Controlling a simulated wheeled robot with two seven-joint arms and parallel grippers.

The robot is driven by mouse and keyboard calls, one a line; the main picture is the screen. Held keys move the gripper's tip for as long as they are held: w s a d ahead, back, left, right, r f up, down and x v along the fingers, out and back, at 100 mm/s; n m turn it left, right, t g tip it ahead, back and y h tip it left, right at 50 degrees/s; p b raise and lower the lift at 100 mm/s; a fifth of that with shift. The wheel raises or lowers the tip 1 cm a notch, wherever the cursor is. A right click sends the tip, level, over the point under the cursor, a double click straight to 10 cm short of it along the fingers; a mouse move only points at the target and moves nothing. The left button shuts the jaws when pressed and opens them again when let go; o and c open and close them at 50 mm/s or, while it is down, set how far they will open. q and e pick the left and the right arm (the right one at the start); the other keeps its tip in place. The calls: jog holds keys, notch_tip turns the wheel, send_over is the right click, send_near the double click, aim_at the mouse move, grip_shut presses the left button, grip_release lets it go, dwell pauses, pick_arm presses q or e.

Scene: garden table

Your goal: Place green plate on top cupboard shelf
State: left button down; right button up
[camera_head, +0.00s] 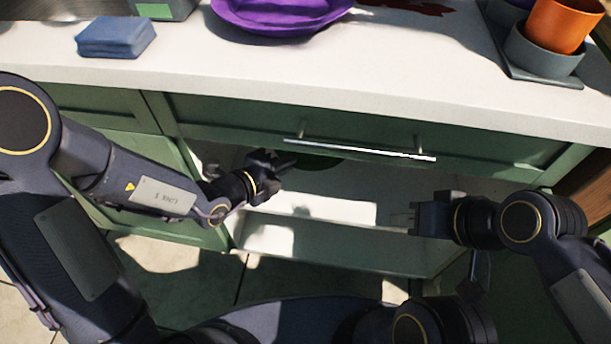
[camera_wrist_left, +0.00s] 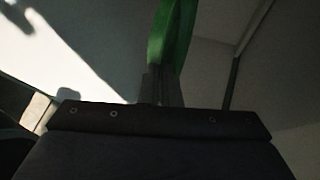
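The green plate (camera_head: 318,161) shows as a dark green sliver under the drawer front, inside the open cupboard. In the left wrist view the plate (camera_wrist_left: 172,35) stands edge-on at the fingertips. My left gripper (camera_head: 287,165) reaches into the cupboard opening and its fingers look closed on the plate's rim. Most of the plate is hidden by the drawer front. The top cupboard shelf (camera_head: 335,208) is pale and partly sunlit, below and beside the gripper. My right gripper (camera_head: 413,218) is at the right of the opening, its fingertips apart and nothing between them.
The cupboard's left door (camera_head: 150,215) stands open. A drawer with a metal handle (camera_head: 360,150) is above the opening.

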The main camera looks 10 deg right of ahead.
pick_arm(q)
jog(key=b, duration=0.3)
send_over(302, 184)
jog(key=f, duration=0.5)
jog(key=shift+s+a+f, duration=0.1)
jog(key=shift+a, duration=0.15)
jog(key=f, duration=0.1)
jog(key=f+b, duration=0.1)
jog(key=f, duration=0.2)
jog(key=shift+w+d+b, duration=0.2)
jog(key=shift+d+b, duration=0.1)
jog(key=shift+r, duration=0.1)
jog(key=c, duration=1.9)
grip_release()
jog(key=shift+s+a, duration=0.1)
